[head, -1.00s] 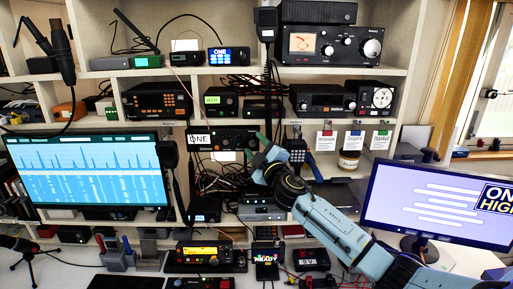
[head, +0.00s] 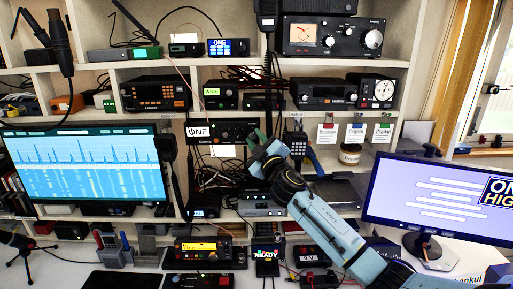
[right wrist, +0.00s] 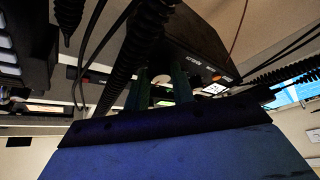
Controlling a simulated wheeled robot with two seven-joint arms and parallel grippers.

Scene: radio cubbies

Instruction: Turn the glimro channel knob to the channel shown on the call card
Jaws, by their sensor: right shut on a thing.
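A black radio (head: 236,131) sits in a middle cubby, with a white card reading ONE (head: 198,131) at its left front. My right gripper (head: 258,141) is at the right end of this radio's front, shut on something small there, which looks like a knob. The fingers hide it, so its setting cannot be read. The monitor at right (head: 440,200) shows ONE HIGH, cut off at the edge. My left gripper is out of view.
Dark cables hang below the radio, and a coiled cord (head: 268,75) hangs just above my right gripper. A handheld keypad radio (head: 296,139) stands close on the right. Three hanging labels (head: 355,133) and a jar (head: 350,154) are further right. Desk units stand below.

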